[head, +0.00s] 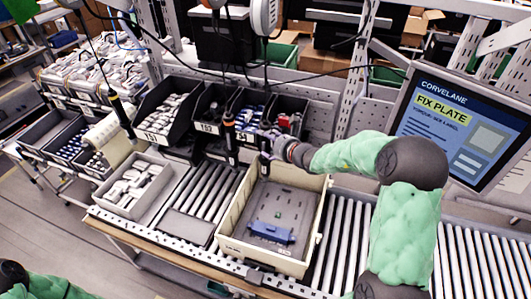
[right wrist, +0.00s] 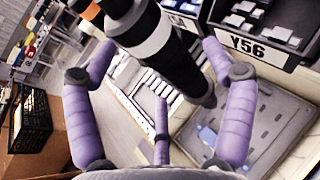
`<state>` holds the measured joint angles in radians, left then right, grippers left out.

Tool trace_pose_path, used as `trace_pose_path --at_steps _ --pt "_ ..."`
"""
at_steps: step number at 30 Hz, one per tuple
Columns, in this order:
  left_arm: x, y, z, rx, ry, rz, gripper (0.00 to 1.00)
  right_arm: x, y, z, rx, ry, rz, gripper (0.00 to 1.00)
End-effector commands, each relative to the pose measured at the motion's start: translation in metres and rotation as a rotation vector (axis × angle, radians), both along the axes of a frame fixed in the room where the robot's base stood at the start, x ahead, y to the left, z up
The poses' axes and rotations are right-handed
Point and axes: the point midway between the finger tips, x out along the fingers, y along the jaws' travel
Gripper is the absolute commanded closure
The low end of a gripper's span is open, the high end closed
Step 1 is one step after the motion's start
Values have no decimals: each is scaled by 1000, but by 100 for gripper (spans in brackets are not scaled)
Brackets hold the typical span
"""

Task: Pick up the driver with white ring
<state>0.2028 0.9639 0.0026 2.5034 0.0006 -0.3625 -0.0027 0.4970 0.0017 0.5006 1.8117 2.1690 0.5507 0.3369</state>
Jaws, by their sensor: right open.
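A dark driver (head: 231,142) hangs upright over the conveyor, with an orange band near its top. In the right wrist view this driver (right wrist: 172,60) is large, and a white ring and an orange band show on it. My right gripper (head: 267,152) is just right of it in the head view. Its purple fingers (right wrist: 165,90) are spread open, and the driver shows between them; I cannot tell if they touch it. Another dark driver (head: 122,117) with a yellow ring hangs further left. My left gripper is out of view.
A cream crate (head: 234,205) with a grey plate and a blue part stands on the rollers below. Black bins (head: 168,112) line the back. A screen (head: 458,125) stands at the right. Hanging cables cross above the bench.

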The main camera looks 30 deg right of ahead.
Motion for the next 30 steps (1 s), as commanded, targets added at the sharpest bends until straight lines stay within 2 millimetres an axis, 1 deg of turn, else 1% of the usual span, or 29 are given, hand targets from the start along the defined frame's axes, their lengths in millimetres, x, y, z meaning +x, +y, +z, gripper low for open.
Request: trace_pose_path --at_steps 1,3,7,11,17,20,21,23,24,26,27,30 --pt "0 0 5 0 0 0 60 7 2 -1 3 1 2 17" --pt "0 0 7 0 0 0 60 15 3 -5 1 1 2 17" --pt "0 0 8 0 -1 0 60 26 4 -9 1 1 1 17" --pt "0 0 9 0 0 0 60 30 4 -11 0 0 0 17" --pt "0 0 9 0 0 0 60 30 4 -11 -1 0 0 17" --pt "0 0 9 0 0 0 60 30 4 -11 0 0 0 42" --pt "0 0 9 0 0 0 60 30 4 -11 0 0 0 53" --pt "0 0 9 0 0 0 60 30 4 -11 0 0 0 70" --pt "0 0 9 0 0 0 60 30 4 -11 0 0 0 82" --pt "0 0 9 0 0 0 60 30 4 -11 0 0 0 99" --pt "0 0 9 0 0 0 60 30 3 -8 -2 -5 0 100" --pt "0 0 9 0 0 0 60 30 3 -9 -2 -4 0 100"
